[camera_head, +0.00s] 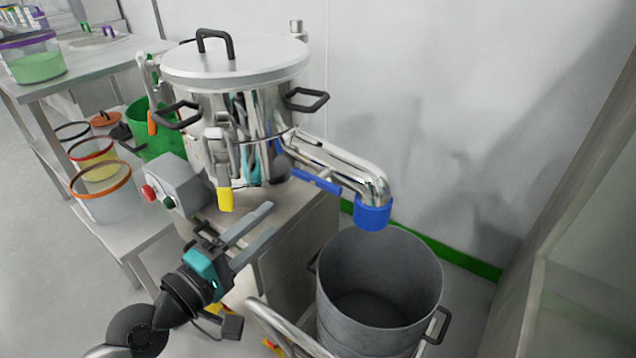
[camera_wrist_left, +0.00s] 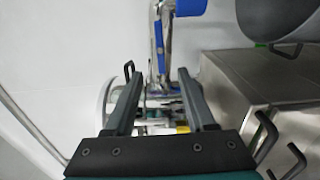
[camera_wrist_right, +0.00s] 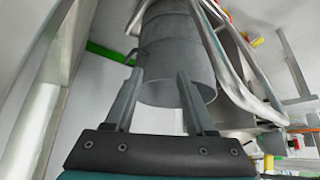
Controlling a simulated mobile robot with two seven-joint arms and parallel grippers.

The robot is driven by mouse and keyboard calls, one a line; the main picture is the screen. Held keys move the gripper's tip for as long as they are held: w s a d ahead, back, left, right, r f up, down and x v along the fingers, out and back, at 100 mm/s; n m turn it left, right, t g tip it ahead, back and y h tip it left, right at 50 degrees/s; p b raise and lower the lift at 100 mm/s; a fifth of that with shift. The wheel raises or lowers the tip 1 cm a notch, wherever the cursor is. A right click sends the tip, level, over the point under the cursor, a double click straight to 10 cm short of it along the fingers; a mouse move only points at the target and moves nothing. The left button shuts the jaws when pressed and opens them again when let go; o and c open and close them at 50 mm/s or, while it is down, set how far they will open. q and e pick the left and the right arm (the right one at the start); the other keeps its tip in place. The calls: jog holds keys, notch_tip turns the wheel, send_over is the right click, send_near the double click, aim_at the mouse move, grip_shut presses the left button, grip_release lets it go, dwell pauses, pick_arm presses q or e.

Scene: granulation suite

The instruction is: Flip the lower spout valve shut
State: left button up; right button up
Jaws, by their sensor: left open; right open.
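A polished steel vessel (camera_head: 245,125) has a bent spout (camera_head: 345,165) on its right, ending in a blue collar (camera_head: 373,214). The blue valve lever (camera_head: 316,181) lies along the underside of the spout pipe, slanting with it. My left gripper (camera_head: 271,218) is open and empty, below and left of the lever, apart from it. In the left wrist view the blue lever (camera_wrist_left: 159,36) shows beyond the open fingertips, and the collar (camera_wrist_left: 190,7) is at the top edge. My right gripper (camera_wrist_right: 159,74) is open and empty, seen only in its wrist view, facing the grey drum (camera_wrist_right: 176,45).
A grey open drum (camera_head: 380,280) stands under the spout, with a metal rail (camera_head: 285,330) in front. A yellow-handled valve (camera_head: 224,195) hangs on the vessel's front. A control box (camera_head: 177,184) and a shelf table (camera_head: 110,235) are left. The wall is close behind.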

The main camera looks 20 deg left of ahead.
aim_at(313, 183)
pick_arm(q)
jog(key=x, duration=1.2)
jog(key=shift+w+b, duration=0.1)
jog(key=shift+b, duration=0.3)
jog(key=shift+x, duration=1.15)
pick_arm(e)
jog(key=shift+w+a+f+t+y, duration=0.1)
jog(key=shift+w+a+t+y, duration=0.25)
jog(key=shift+w+a+t, duration=0.3)
jog(key=shift+w+a+f+t+y, duration=0.1)
jog(key=shift+w+a+t+y, duration=0.3)
jog(key=shift+a, duration=0.3)
jog(key=shift+r, duration=0.1)
pick_arm(q)
jog(key=shift+f, duration=0.1)
grip_shut()
